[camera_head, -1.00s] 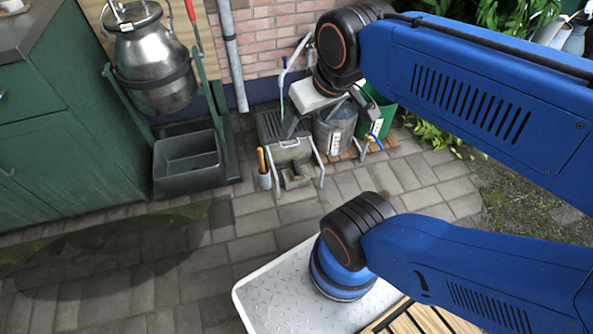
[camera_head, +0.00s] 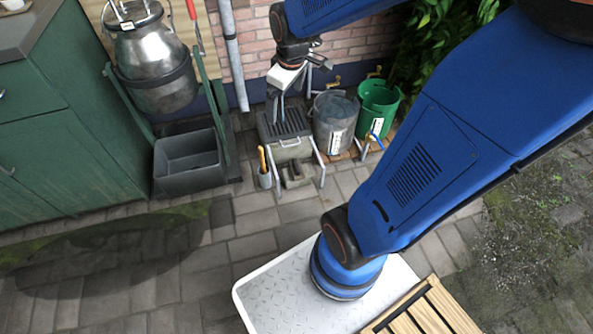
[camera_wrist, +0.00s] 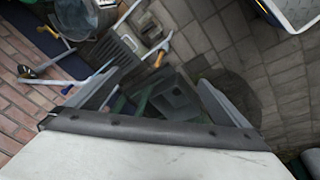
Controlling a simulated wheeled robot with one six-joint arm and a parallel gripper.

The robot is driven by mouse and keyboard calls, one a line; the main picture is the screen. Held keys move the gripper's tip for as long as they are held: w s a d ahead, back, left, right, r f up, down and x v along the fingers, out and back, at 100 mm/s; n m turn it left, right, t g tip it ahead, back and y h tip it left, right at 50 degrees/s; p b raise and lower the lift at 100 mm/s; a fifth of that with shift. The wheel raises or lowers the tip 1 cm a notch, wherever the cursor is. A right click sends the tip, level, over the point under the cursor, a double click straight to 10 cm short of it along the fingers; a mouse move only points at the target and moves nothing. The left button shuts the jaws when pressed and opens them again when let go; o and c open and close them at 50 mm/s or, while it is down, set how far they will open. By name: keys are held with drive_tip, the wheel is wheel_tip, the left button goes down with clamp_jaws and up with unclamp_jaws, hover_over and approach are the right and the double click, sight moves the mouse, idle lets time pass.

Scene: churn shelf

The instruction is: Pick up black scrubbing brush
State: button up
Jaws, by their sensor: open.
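I cannot clearly make out a black scrubbing brush in either view. A small dark block (camera_head: 297,171) lies low between the metal legs of the boot-scraper stand (camera_head: 290,150) in the head view; it is too small to tell what it is. My gripper (camera_head: 286,103) is over the dark ribbed grate (camera_head: 293,124) behind that stand, beside the brick wall. In the wrist view the two fingers of my gripper (camera_wrist: 160,97) are spread wide with nothing between them. The grate (camera_wrist: 117,60) also shows there, beyond the left finger.
A grey bucket (camera_head: 334,122) and a green bucket (camera_head: 378,106) stand right of the stand. A yellow-handled tool (camera_head: 262,160) stands in a small holder at its left. A dark tub (camera_head: 188,158) sits below a metal churn (camera_head: 155,62).

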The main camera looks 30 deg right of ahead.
drive_tip(key=w+d+f+n, duration=0.2)
drive_tip(key=w+d+f, duration=0.1)
drive_tip(key=w+f, duration=0.35)
drive_tip(key=n+g, duration=0.3)
drive_tip(key=n, duration=0.4)
hover_over(296, 164)
wheel_tip(296, 164, down, 32)
drive_tip(key=f, duration=1.1)
drive_tip(key=shift+s+f, duration=0.35)
drive_tip(key=shift+s, duration=0.05)
drive_tip(key=shift+w+f, duration=0.15)
drive_tip(key=shift+f, duration=3.1)
drive_tip(key=shift+c, duration=0.3)
drive_tip(key=c, duration=0.9)
drive_tip(key=shift+c, duration=0.2)
